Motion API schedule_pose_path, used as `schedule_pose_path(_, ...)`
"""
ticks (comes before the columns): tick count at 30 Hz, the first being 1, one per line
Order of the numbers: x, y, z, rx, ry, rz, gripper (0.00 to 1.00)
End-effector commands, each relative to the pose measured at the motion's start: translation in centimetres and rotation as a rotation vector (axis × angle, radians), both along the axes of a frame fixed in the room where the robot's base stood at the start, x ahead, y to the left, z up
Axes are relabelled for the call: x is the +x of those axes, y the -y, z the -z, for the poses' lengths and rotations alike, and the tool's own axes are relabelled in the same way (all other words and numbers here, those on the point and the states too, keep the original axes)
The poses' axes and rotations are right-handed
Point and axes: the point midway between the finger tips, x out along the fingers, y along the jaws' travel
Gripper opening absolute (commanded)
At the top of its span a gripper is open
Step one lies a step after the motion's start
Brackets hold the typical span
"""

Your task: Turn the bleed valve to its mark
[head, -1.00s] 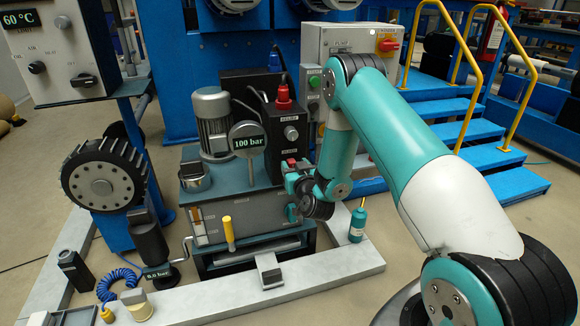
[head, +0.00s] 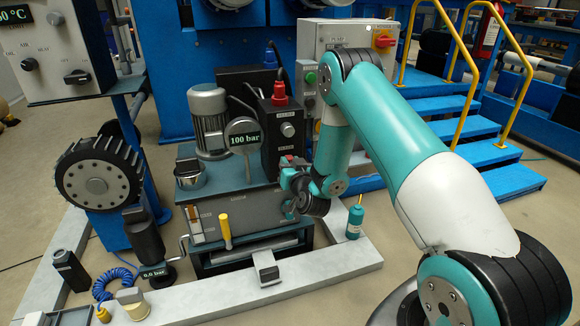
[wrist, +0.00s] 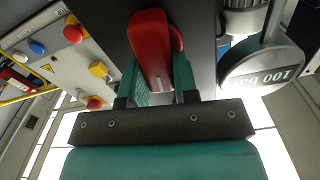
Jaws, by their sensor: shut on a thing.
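A red handle (wrist: 150,48), seemingly the bleed valve's, sits between the two green fingers of my gripper (wrist: 158,84) in the wrist view, against a dark box face. My gripper is shut on it. In the head view my gripper (head: 290,168) is at the lower right of the black control box (head: 280,128), with a little red showing at its tip. The valve's mark and the handle's angle to it cannot be made out; fingers and arm hide that area.
A round gauge (head: 243,138) reading 100 bar stands just left of the black box; it is close to my gripper in the wrist view (wrist: 262,66). A grey cabinet (head: 343,45) with a red-yellow switch stands behind. A teal bottle (head: 355,222) stands right of the power unit.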

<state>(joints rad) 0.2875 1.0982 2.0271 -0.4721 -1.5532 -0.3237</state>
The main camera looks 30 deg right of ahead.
Motion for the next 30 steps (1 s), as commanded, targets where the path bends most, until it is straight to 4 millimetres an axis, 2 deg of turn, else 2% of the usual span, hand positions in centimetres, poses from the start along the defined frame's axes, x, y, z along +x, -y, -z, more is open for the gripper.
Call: schedule_pose_path(30, -0.4, 1.3, 1.3, 0.914, 0.262, 0.002, 0.04)
